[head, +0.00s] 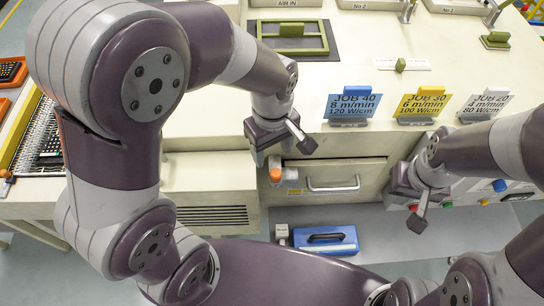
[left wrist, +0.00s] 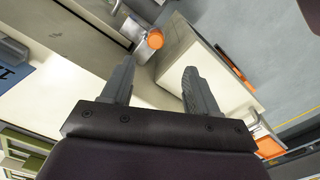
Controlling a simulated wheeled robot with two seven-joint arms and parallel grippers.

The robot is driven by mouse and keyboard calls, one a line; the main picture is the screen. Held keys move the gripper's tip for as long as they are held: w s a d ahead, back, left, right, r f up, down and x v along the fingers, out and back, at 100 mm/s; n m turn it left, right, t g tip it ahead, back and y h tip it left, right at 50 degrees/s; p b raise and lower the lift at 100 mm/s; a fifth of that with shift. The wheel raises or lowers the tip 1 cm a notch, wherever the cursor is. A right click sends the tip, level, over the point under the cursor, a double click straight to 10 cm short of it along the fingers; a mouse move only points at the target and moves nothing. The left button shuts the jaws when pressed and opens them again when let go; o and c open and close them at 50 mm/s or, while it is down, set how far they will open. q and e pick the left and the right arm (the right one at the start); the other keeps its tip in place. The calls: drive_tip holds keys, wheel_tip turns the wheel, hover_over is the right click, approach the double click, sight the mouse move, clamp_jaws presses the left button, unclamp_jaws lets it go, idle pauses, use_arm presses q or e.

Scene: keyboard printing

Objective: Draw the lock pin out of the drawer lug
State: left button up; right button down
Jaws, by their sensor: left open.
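The lock pin shows as an orange knob (head: 275,175) at the left end of the drawer front (head: 345,175). In the left wrist view the orange knob (left wrist: 156,39) stands on a pale metal bracket, the lug (left wrist: 133,28). How deep the pin sits in the lug is hidden. My left gripper (head: 284,153) is open and empty, just above the knob in the head view. In the left wrist view the knob lies beyond the two fingertips (left wrist: 158,68), roughly in line with the gap. My right gripper (head: 405,207) is right of the drawer; its finger gap is unclear.
The drawer has a metal bar handle (head: 333,188). A blue box (head: 325,240) lies on the floor below it. Blue, yellow and white job cards (head: 420,103) stand on the worktop. A green frame (head: 292,38) lies behind them. A keyboard tray (head: 35,140) is at the left.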

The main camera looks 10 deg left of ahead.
sight(276, 173)
use_arm(q)
drive_tip(key=f, duration=0.5)
drive_tip(key=d+f+p, duration=0.1)
drive_tip(key=f, duration=0.2)
drive_tip(key=shift+w+d+f, duration=0.1)
drive_tip(key=shift+w+f, duration=0.05)
drive_tip(key=shift+a+f, duration=0.25)
drive_tip(key=shift+f, duration=0.1)
use_arm(e)
drive_tip(key=shift+w+d+r, duration=0.1)
drive_tip(key=shift+d+r, duration=0.2)
drive_tip(key=shift+r, duration=0.35)
use_arm(q)
drive_tip(key=shift+d, duration=0.1)
use_arm(e)
drive_tip(key=shift+d, duration=0.1)
use_arm(q)
drive_tip(key=shift+d, duration=0.1)
drive_tip(key=c, duration=0.5)
clamp_jaws()
